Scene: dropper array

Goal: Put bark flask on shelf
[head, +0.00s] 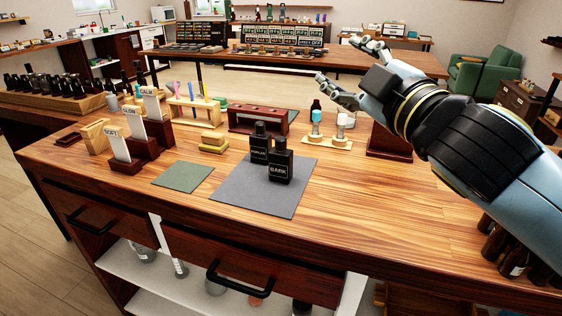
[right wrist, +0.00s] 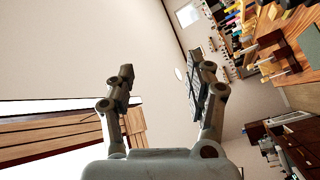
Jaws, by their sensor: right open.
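The bark flask (head: 281,163), black with a white BARK label, stands upright on the grey mat (head: 250,200) on the wooden bench. A similar black flask labelled POPLAR (head: 260,142) stands just behind it to the left. A white lower shelf (head: 130,272) with glassware shows under the bench's drawers; I cannot tell whether it is the task's shelf. My right gripper (head: 341,64) is open and empty, raised above the bench, beyond and right of the bark flask. Its spread fingers (right wrist: 168,72) also show empty in the right wrist view. My left gripper is not in view.
A wooden stand with small bottles (head: 328,142) and a dark red rack (head: 258,119) stand behind the flasks. Labelled card holders (head: 125,155) and a green mat (head: 183,177) lie to the left.

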